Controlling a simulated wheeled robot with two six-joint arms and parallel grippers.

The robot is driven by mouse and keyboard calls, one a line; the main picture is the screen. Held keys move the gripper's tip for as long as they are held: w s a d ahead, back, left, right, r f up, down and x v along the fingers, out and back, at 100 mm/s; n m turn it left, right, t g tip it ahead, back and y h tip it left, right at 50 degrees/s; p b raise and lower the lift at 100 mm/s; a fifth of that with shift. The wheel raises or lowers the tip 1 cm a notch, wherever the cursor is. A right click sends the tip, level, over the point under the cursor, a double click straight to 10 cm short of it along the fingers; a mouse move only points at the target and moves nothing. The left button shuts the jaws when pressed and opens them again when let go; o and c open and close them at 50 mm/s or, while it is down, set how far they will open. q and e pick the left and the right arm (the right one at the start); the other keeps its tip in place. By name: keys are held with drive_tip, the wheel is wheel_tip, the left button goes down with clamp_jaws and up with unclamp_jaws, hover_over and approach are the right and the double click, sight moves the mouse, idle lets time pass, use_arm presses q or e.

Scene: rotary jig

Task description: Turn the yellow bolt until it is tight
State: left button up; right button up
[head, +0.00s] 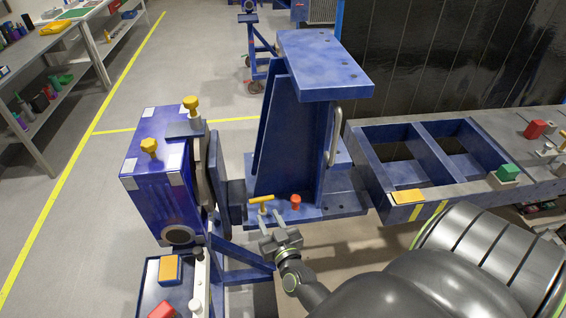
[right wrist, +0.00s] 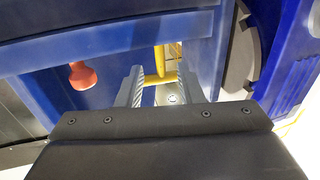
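The yellow bolt (head: 261,200) has a T-shaped handle and stands on the blue base plate of the jig, at its near left part. In the right wrist view the yellow bolt (right wrist: 161,78) shows ahead, between the two finger tips, with its bar running across. My right gripper (head: 269,216) is just in front of the bolt. Its fingers (right wrist: 160,85) are apart, with a visible gap; I cannot tell whether they touch the bolt. My left gripper is in neither view.
The blue upright bracket (head: 290,140) rises behind. A bench (head: 405,212) with open bays is at right.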

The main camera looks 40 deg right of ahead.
drive_tip(key=b+v, duration=0.4)
drive_tip(key=v, duration=0.6)
drive_tip(key=shift+w, duration=0.1)
drive_tip(key=s+a+f+n+g+y+b, duration=0.15)
drive_tip(key=s+f+g, duration=0.25)
drive_tip(key=f, duration=1)
drive_tip(key=s+a+f+n+g+y+b, duration=0.1)
drive_tip(key=s+f+g+y, duration=0.2)
drive_tip(key=f, duration=1.1)
drive_tip(key=s+d+f+g+b, duration=0.1)
drive_tip(key=s+f+g, duration=0.3)
drive_tip(key=s+f, duration=0.4)
drive_tip(key=s+d+f+g+b, duration=0.1)
drive_tip(key=s+d+f+g, duration=0.2)
drive_tip(key=s+f, duration=0.6)
drive_tip(key=s+g, duration=0.2)
drive_tip(key=s, duration=0.4)
drive_tip(key=shift+d+f, duration=0.2)
drive_tip(key=shift+d, duration=0.15)
drive_tip(key=shift+h, duration=0.25)
